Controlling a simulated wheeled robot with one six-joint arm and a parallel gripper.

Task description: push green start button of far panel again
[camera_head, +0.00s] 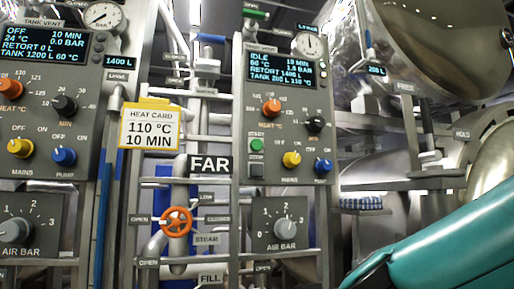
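The far panel (247,100) is the grey panel in the middle, with a FAR sign (209,164) at its lower left. Its green start button (257,145) sits on the left side, above a dark square button (256,170) and left of the yellow mains knob (291,159). The far display (282,66) reads IDLE, 60 °C and 10 MIN; its smaller figures are hard to read. Nothing touches or covers the green button. My teal arm crosses the lower right corner, well to the right of the panel. My gripper's fingers are not visible.
Another panel (42,110) at left has a display reading OFF. A yellow-edged heat card (151,128) reads 110 °C, 10 MIN. An orange valve wheel (176,221) and pipes stand between the panels. The far air bar knob (285,229) is below. Large metal vessels (440,45) fill the right.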

